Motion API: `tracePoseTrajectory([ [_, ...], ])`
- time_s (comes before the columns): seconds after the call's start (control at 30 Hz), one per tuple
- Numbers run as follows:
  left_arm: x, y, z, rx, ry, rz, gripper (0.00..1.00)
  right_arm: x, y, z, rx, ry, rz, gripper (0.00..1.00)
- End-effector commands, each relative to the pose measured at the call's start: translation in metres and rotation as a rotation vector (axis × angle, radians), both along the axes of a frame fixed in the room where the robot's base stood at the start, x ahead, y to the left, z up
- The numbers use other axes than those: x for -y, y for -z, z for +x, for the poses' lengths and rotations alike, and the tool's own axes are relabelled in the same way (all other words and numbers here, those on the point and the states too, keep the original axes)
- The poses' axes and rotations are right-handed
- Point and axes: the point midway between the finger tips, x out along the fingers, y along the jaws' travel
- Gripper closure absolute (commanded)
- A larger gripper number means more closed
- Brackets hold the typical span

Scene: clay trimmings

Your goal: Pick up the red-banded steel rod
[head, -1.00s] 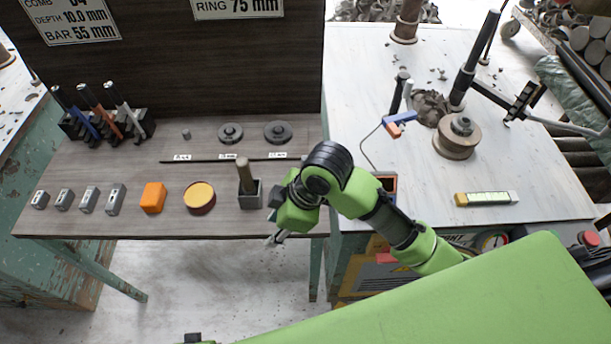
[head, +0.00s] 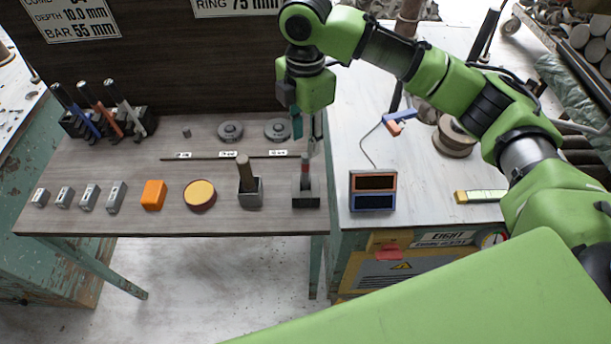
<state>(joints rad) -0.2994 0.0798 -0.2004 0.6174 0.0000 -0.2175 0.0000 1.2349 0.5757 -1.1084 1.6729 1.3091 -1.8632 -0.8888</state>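A short upright rod with a red band (head: 305,171) stands in a dark block (head: 306,197) near the front right of the brown table. My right gripper (head: 308,137) points down just above and behind it in the head view. Its two fingers look apart, with a gap over the rod's top. The rod's upper end is partly hidden by the fingers, and I cannot tell whether they touch it. My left gripper is out of view.
A holder with a brown-topped peg (head: 246,180) stands just left of the rod. A round yellow tin (head: 200,195), an orange block (head: 153,195) and several grey blocks line the front. Tools (head: 105,115) stand in a rack at back left. A two-window display (head: 373,191) stands to the right.

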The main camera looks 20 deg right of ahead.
Motion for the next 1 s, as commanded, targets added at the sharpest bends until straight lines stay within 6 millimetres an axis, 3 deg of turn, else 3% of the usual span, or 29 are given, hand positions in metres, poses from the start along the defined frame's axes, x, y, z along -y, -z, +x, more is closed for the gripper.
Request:
tracePoseTrajectory([
  [0.3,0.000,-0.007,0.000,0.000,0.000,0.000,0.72,0.000,0.059,-0.001,-0.003,0.001,-0.001,0.67],
  [0.57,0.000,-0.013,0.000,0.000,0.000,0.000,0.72,0.000,0.078,-0.003,-0.003,0.001,-0.001,0.67],
  [0.8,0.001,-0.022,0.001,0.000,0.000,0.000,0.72,-0.001,0.113,-0.005,-0.001,0.001,-0.001,0.67],
  [1.0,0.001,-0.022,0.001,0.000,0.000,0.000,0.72,-0.001,0.122,-0.005,0.002,0.000,0.001,0.67],
])
